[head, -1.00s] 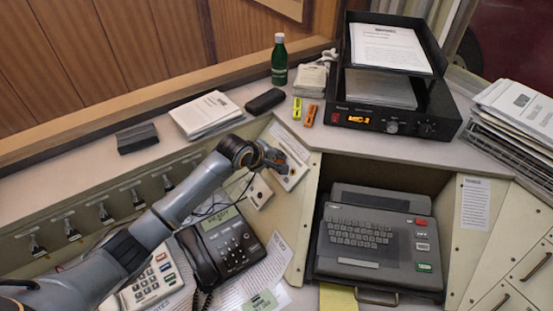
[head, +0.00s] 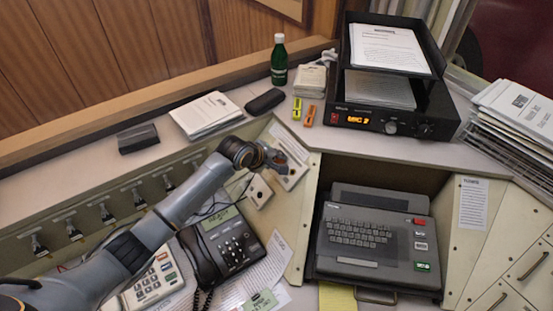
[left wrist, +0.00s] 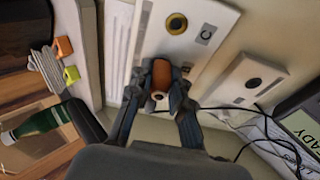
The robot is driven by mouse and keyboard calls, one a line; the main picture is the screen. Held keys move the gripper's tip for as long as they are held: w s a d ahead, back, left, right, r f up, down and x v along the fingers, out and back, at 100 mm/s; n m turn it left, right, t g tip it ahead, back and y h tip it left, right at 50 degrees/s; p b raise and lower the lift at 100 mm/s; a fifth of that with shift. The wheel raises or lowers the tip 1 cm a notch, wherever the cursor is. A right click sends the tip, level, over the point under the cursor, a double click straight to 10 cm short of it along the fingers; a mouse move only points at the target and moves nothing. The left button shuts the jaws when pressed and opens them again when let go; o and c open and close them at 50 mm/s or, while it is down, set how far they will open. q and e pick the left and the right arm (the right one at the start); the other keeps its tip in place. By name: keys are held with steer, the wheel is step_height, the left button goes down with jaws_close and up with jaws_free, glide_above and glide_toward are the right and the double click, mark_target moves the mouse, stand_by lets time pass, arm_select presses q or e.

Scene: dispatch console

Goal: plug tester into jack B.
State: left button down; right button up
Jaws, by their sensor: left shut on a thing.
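My left gripper (head: 280,161) reaches over the angled panel behind the desk phone. In the left wrist view its fingers (left wrist: 160,92) are shut on an orange-brown cylinder (left wrist: 161,72), which looks like the tester. Its pale round end with a dark centre shows. Just beyond it is a white jack plate (left wrist: 202,52) with a yellow-ringed dark jack (left wrist: 177,23) and a letter that looks like C. A second white plate (left wrist: 232,90) with a dark jack (left wrist: 253,83) lies to the right. I cannot make out a B. Any contact between tester and panel is hidden. My right gripper is not in view.
The desk phone (head: 222,241) stands below the left arm, with thin dark cables near the gripper. A keyboard terminal (head: 372,241) sits in the recess to the right. A green bottle (head: 279,62), yellow marker (head: 297,108) and orange marker (head: 309,115) are on the ledge.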

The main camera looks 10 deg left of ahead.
arm_select(q)
steer(key=shift+d+f, duration=0.1)
steer(key=shift+f, duration=0.05)
stand_by(0.4)
steer(key=c, duration=0.7)
jaws_free()
steer(key=shift+w, duration=0.1)
steer(key=shift+o, duration=0.2)
steer(key=shift+s+a+r+p, duration=0.2)
steer(key=shift+r+p, duration=0.25)
steer(key=shift+p, duration=0.4)
steer(key=a+p+v, duration=0.1)
steer(key=p+v, duration=0.5)
steer(key=p, duration=0.1)
steer(key=shift+w, duration=0.3)
steer(key=shift+f, duration=0.1)
